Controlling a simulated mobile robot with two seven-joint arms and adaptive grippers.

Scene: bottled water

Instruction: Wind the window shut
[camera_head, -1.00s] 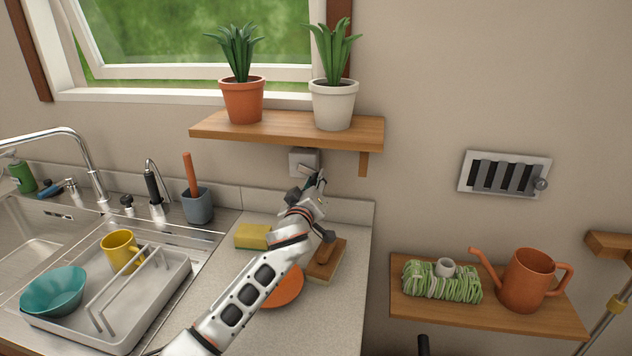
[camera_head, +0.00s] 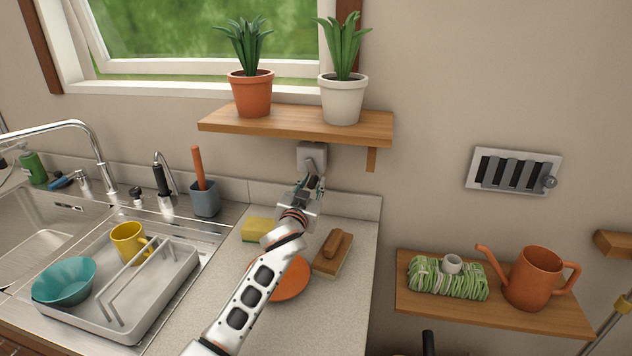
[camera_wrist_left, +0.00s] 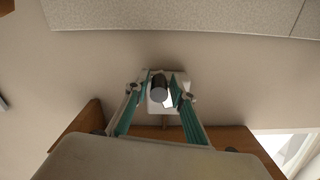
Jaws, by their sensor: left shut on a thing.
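The window (camera_head: 205,68) is at the upper left of the head view. Its white sash stands ajar, tilted against its frame, with a strip of green showing below it. A grey winder box (camera_head: 311,154) is on the wall under the plant shelf. My left gripper (camera_head: 314,184) is just below the box, shut on the winder's crank handle. In the left wrist view, the dark round handle knob (camera_wrist_left: 159,89) sits between the two fingers, in front of the pale box (camera_wrist_left: 180,95). The crank arm is mostly hidden. My right gripper is in neither view.
The plant shelf (camera_head: 290,122) with two potted plants is just above the winder.

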